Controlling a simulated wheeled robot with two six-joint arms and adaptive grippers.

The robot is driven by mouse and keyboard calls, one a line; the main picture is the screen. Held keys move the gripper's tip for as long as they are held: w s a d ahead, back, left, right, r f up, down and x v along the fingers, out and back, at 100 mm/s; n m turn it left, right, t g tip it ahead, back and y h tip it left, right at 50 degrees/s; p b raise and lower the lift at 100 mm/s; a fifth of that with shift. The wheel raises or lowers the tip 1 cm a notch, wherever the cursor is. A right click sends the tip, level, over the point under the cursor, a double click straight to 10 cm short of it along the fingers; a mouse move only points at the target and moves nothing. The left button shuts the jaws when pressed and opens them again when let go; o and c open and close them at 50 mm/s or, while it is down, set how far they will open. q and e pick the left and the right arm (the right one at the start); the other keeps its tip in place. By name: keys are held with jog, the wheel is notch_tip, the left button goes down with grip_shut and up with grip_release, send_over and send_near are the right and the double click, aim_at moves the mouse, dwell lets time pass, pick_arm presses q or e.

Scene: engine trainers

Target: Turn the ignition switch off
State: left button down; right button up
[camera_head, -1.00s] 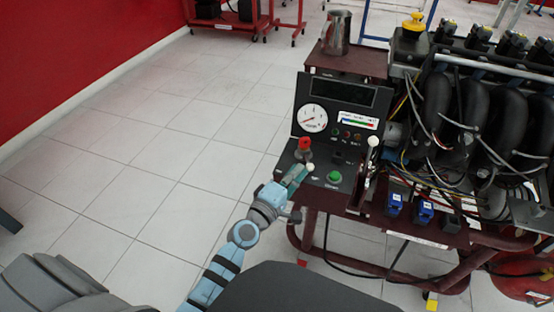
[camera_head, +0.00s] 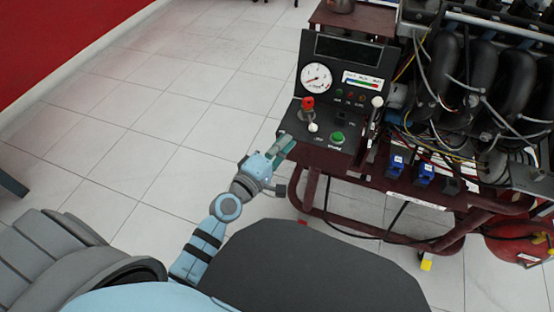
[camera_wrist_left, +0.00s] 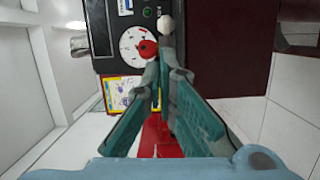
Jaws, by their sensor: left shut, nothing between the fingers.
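The control panel (camera_head: 326,135) of the engine trainer carries a red knob (camera_head: 308,103), a white ball knob (camera_head: 313,127), a green button (camera_head: 337,138) and a small black switch (camera_head: 342,117). The labels are too small to read, so I cannot tell which control is the ignition switch. My left gripper (camera_head: 287,141) is shut and empty at the panel's left front edge, apart from the white ball knob. In the left wrist view, the white ball knob (camera_wrist_left: 165,24) and red knob (camera_wrist_left: 147,48) show beyond the closed fingertips (camera_wrist_left: 158,70). My right gripper is not in view.
A round gauge (camera_head: 316,77) and a dark display (camera_head: 347,52) stand behind the controls. A lever with a white ball top (camera_head: 377,101) is at the panel's right. The engine (camera_head: 470,80) and its wires fill the right side. Open tiled floor (camera_head: 150,130) lies left.

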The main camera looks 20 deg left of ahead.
pick_arm(q)
jog(key=s+d, duration=0.1)
jog(key=s, duration=0.5)
jog(key=shift+s+d+b, duration=0.15)
jog(key=shift+d+b, duration=0.2)
jog(key=shift+d, duration=0.05)
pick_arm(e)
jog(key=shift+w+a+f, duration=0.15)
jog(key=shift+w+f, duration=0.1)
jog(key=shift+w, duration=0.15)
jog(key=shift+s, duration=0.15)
